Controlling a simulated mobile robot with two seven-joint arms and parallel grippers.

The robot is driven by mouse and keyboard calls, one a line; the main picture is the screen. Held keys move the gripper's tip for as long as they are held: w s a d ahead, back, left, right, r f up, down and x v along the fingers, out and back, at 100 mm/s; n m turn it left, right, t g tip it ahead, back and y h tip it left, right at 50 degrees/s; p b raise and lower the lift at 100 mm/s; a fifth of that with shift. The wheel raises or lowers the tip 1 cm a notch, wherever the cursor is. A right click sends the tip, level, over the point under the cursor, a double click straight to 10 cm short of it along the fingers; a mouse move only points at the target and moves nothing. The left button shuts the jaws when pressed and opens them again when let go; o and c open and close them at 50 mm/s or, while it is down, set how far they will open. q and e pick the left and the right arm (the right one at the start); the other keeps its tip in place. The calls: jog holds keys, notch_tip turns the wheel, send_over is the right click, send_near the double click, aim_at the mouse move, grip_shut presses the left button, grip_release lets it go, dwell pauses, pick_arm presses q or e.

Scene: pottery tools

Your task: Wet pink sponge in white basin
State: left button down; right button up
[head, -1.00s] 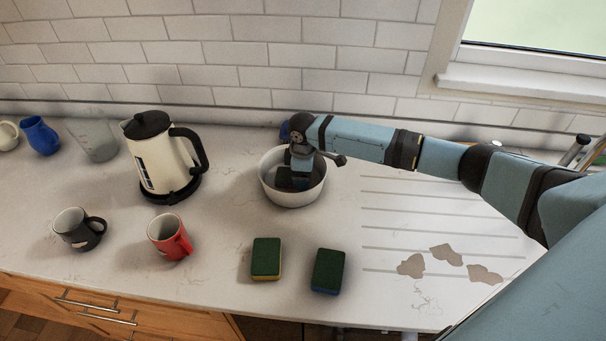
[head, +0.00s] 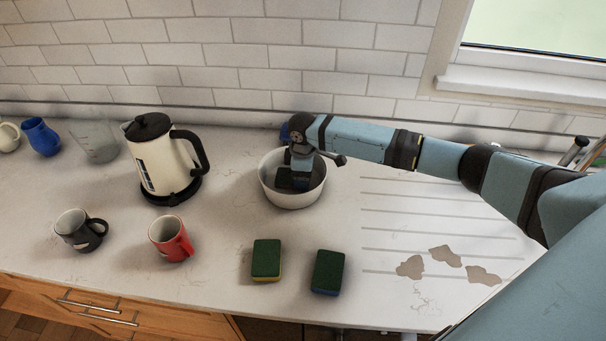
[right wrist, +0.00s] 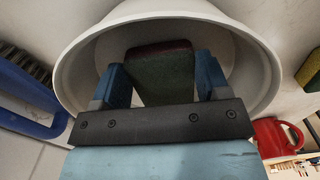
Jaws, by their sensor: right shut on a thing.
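The white basin (head: 279,199) stands on the counter near the wall, right of the kettle. My right gripper (head: 296,178) reaches down into it. In the right wrist view my right gripper (right wrist: 162,82) is shut on a sponge (right wrist: 160,66) with a dark green face and a dull reddish-pink edge. The sponge is inside the basin (right wrist: 75,78), between the two blue fingers. In the head view it is mostly hidden by the gripper and looks dark. I cannot tell whether the basin holds water. My left gripper is not in view.
Two more green-topped sponges, one yellow below (head: 266,260) and one blue below (head: 328,272), lie in front. A kettle (head: 160,165), red mug (head: 168,240), black mug (head: 78,231) and blue jug (head: 41,137) stand left. A blue-handled brush (right wrist: 25,95) lies beside the basin.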

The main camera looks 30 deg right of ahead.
jog(key=shift+r+p, duration=1.05)
jog(key=shift+r, duration=0.25)
notch_tip(320, 180, up, 2)
jog(key=p, duration=0.2)
jog(key=shift+r+p, duration=0.25)
jog(key=shift+p, duration=0.1)
jog(key=shift+r, duration=0.4)
jog(key=shift+r+p, duration=0.7)
jog(key=shift+r, duration=0.5)
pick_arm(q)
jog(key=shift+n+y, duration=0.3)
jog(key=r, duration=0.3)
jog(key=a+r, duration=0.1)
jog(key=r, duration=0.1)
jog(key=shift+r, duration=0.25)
pick_arm(e)
jog(key=shift+r, duration=0.85)
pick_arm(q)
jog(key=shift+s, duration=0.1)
